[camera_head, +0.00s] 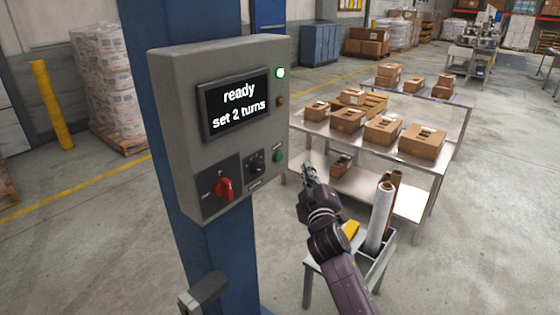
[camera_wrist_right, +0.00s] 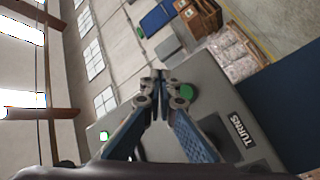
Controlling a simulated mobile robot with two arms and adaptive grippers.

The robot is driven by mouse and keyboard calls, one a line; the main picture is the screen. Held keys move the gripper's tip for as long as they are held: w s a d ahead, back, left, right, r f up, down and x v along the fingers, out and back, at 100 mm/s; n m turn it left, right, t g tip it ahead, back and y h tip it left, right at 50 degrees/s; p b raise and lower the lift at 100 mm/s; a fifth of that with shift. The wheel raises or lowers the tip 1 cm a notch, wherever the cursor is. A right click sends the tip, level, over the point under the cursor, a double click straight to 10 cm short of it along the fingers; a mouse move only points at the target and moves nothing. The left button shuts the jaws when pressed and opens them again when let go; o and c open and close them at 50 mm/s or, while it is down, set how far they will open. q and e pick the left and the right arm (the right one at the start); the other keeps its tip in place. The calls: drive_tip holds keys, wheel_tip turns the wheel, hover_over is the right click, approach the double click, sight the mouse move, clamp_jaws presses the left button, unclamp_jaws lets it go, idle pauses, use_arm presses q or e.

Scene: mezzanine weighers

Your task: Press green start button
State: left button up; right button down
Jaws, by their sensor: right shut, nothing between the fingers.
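A grey control box (camera_head: 178,92) is mounted on a blue post. Its screen (camera_head: 237,103) reads "ready, set 2 turns". The green start button (camera_head: 278,156) is on the box's lower right. My right gripper (camera_head: 306,170) is shut and empty, just right of and slightly below the button in the head view. In the right wrist view, the green button (camera_wrist_right: 187,92) shows close beside the shut fingertips (camera_wrist_right: 160,76). I cannot tell whether they touch.
The box also carries a red switch (camera_head: 225,188), a small black knob (camera_head: 255,163), a lit green lamp (camera_head: 280,72) and an amber lamp (camera_head: 280,101). A metal table (camera_head: 440,152) with cartons stands behind my right arm. A small stand (camera_head: 318,266) holds rolls.

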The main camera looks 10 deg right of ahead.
sight(279, 157)
drive_tip(key=w+a+b, duration=0.3)
drive_tip(key=w+a, duration=0.1)
drive_tip(key=w, duration=0.1)
drive_tip(key=shift+w+b, duration=0.15)
drive_tip(key=shift+b, duration=0.2)
drive_tip(key=shift+a, duration=0.1)
idle(1.1)
drive_tip(key=shift+w+a+b, duration=0.2)
drive_tip(key=shift+w+b, duration=0.1)
